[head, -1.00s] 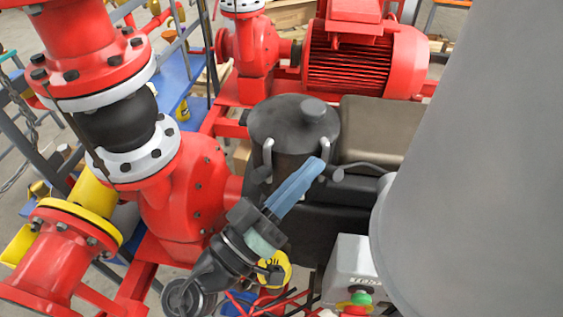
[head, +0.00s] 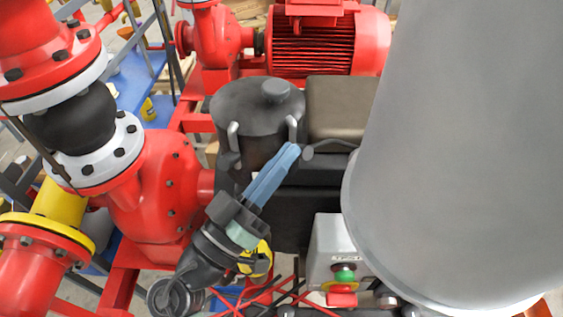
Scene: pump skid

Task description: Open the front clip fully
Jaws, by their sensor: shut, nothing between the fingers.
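My gripper (head: 293,150) has blue fingers, pressed together, pointing up and right at the front of a black lidded canister (head: 256,108). The canister has a round knob on its lid. A grey wire clip (head: 234,137) stands against its left side, and a second grey clip (head: 293,130) stands at its right front, just above my fingertips. Both appear upright against the canister. The fingertips overlap the lower part of the right clip in the picture; I cannot tell whether they touch it. A small lever (head: 308,152) sits right beside the fingertips. My fingers hide part of the canister's lower front.
A dark box-shaped housing (head: 340,105) adjoins the canister on the right. A red pump casing (head: 160,190) and flanged pipes stand left. A grey control box (head: 335,245) with green and red buttons is below right. A large grey cylinder blocks the right side.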

